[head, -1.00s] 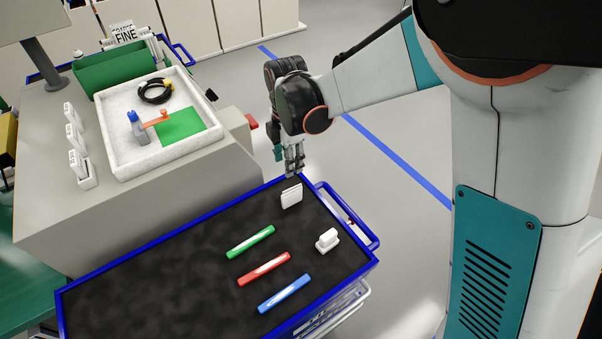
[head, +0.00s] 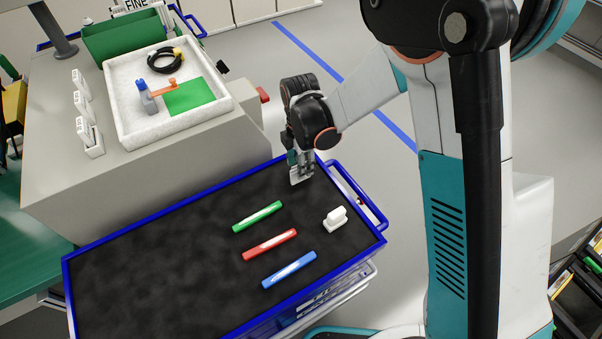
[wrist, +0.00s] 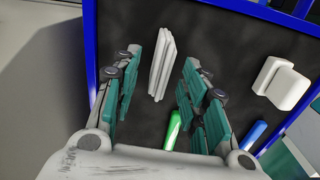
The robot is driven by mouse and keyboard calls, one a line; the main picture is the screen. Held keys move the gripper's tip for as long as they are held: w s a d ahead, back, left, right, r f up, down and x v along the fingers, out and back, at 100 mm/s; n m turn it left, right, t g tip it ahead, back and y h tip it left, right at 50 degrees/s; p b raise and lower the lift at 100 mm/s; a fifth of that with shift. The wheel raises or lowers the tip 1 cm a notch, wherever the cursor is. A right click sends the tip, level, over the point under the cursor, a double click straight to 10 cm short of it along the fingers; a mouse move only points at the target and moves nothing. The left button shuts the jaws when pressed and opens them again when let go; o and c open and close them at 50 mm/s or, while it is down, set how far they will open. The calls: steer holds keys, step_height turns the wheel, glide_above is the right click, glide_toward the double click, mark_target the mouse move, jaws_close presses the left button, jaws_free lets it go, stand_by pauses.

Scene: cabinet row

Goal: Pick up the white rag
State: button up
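The white rag (wrist: 162,62) stands as a thin folded slab on the black top of the cart. In the wrist view it lies between and just beyond the two teal-padded fingers of my gripper (wrist: 158,75), which are spread apart with visible gaps to either side. In the head view, the rag (head: 301,178) is partly hidden behind my gripper (head: 300,160), near the cart's far right corner. I cannot tell whether a finger touches it.
Green (head: 257,216), red (head: 270,245) and blue (head: 289,269) markers lie on the cart (head: 130,270) nearer the front. A white block with a handle (head: 336,219) sits at its right. A raised blue rim borders the cart. A grey bench with a white tray (head: 125,125) stands behind left.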

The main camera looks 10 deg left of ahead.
step_height(320, 180, down, 3)
steer(key=shift+d+f+b, duration=0.1)
steer(key=shift+f+b, duration=0.05)
steer(key=shift+b, duration=0.25)
jaws_close()
step_height(320, 180, up, 20)
steer(key=p, duration=0.5)
steer(key=c, duration=0.9)
jaws_free()
jaws_close()
